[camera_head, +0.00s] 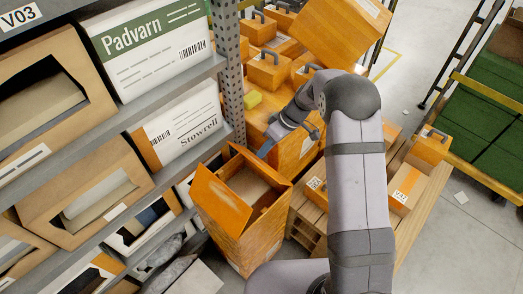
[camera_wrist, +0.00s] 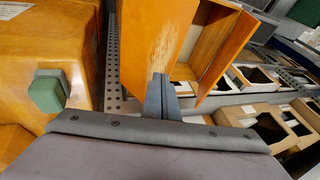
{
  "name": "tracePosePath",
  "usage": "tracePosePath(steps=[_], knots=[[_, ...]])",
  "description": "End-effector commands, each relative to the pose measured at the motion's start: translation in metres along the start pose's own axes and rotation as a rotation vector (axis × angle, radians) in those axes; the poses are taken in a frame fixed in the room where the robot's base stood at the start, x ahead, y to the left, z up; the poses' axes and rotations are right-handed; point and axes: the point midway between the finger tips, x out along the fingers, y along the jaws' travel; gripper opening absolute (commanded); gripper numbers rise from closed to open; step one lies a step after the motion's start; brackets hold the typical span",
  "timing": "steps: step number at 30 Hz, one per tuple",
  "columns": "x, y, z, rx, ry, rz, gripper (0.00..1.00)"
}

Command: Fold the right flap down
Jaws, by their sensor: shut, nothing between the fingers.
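The open orange-brown carton (camera_head: 243,237) stands beside the rack, with its top open and a pale inside visible. A flap (camera_head: 222,205) stands raised at its near left side, and another panel rises at the back. Which panel is the right flap I cannot tell for certain. My gripper (camera_head: 266,150) is just above the carton's back right edge. In the wrist view my gripper (camera_wrist: 160,88) is shut and empty, its tips in front of or against a scuffed orange panel (camera_wrist: 150,40) of the carton. Contact is unclear.
A metal rack (camera_head: 228,75) with boxes stands close on the left. Large orange cases (camera_head: 340,28) are piled behind. A wooden pallet (camera_head: 410,225) lies at right. A green block (camera_wrist: 47,92) shows by an orange case in the wrist view. Open floor lies far right.

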Motion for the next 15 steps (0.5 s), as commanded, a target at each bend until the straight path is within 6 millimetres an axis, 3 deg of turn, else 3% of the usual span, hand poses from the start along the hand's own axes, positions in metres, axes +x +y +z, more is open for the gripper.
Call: tracePosePath(steps=[15], knots=[[0.014,-0.011,0.004,0.001,0.001,0.000,0.00]])
